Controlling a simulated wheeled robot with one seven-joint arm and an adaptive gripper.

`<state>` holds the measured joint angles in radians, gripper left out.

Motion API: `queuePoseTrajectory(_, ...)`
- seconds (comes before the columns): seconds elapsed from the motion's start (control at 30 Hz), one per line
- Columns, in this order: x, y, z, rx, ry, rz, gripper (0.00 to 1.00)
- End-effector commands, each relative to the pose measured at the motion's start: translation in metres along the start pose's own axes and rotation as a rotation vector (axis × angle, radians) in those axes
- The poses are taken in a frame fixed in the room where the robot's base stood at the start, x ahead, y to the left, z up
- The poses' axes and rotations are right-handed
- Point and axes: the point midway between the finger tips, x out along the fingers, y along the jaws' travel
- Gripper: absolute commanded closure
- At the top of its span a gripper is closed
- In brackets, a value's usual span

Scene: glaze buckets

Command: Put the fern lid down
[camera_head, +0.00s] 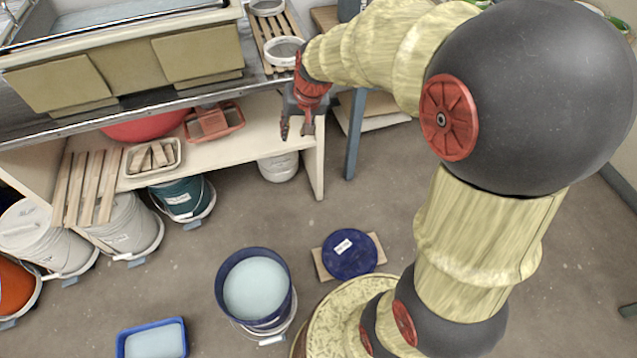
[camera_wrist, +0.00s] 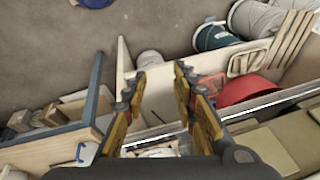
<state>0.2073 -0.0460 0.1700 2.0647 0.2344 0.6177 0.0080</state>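A round dark blue lid with a white label (camera_head: 363,262) lies flat on a wooden board on the floor; the label is too small to read. Its edge also shows at the top of the wrist view (camera_wrist: 94,3). A blue bucket of pale glaze (camera_head: 232,272) stands uncovered to the left of the lid. My gripper (camera_head: 297,132) hangs by the end of the bench, far from the lid and bucket. In the wrist view, my gripper (camera_wrist: 158,76) has its fingers apart with nothing between them.
The wooden bench (camera_head: 262,137) with a lower shelf stands close to my gripper. A white bucket (camera_head: 278,168) sits beneath it, and other buckets stand at left. A blue tray (camera_head: 154,340) lies on the floor. Floor between the bench and the lid is clear.

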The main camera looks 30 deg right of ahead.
Motion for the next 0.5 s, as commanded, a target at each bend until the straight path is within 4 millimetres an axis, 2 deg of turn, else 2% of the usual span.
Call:
queuePoseTrajectory(0.03, -0.024, -0.008, 0.012, -0.036, 0.016, -0.003, 0.72)
queuePoseTrajectory(0.2, -0.084, -0.022, 0.063, -0.149, 0.045, -0.001, 0.72)
queuePoseTrajectory(0.4, -0.139, -0.022, 0.128, -0.272, 0.086, 0.011, 0.72)
queuePoseTrajectory(0.5, -0.157, -0.017, 0.158, -0.323, 0.105, 0.019, 0.72)
